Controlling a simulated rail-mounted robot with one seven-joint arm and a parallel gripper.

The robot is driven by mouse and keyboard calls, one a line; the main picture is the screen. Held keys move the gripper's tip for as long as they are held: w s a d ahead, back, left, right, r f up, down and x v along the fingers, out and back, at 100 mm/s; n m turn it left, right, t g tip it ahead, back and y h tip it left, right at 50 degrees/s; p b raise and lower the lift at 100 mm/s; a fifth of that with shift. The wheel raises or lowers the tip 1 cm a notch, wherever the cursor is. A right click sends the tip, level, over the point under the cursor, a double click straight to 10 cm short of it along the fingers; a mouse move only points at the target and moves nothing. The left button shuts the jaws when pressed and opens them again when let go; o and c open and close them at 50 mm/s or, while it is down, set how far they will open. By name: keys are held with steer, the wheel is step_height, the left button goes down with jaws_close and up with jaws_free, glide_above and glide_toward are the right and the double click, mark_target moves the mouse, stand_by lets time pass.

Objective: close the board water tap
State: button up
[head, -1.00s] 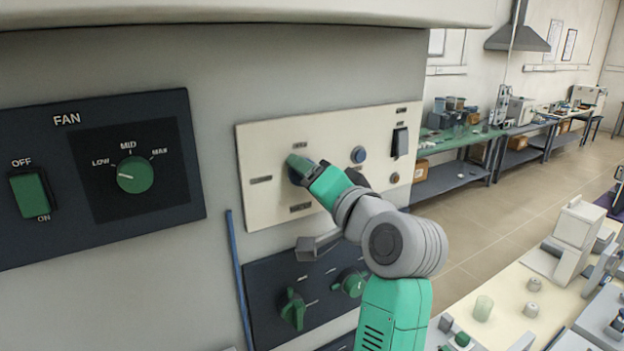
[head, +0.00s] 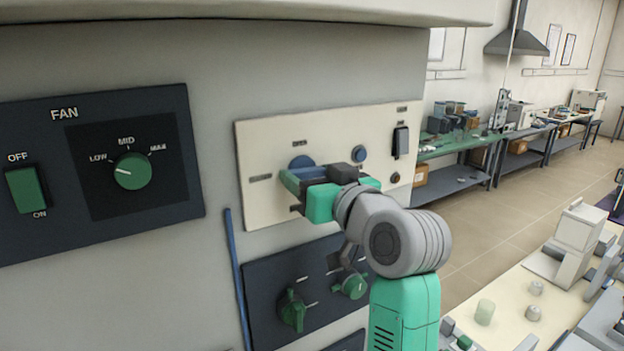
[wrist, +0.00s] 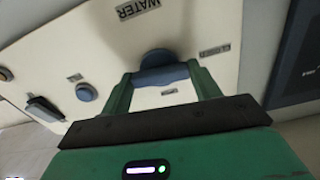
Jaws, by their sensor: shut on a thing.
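The board water tap is a blue round knob with a bar-like handle (wrist: 160,76) on a cream panel (head: 270,140). In the head view its round blue part (head: 302,161) shows just above my gripper (head: 296,181), and the rest is hidden behind the fingers. In the wrist view the green fingers of my gripper (wrist: 161,84) stand on either side of the handle and are shut on it. A "WATER" label (wrist: 137,8) and a "CLOSED" label (wrist: 215,50) are on the panel around the tap. The handle's exact angle is hard to tell.
On the same panel are a blue button (head: 359,153), a black rocker switch (head: 400,142) and a small round knob (head: 395,178). A dark panel with green knobs (head: 292,311) is below. The fan panel (head: 60,230) is at left. A cluttered table (head: 510,310) stands at lower right.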

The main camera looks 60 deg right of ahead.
steer(key=shift+n, duration=0.6)
steer(key=o, duration=1)
steer(key=b+v, duration=0.2)
steer(key=v, duration=0.5)
steer(key=shift+s+a, duration=0.2)
steer(key=shift+s, duration=0.15)
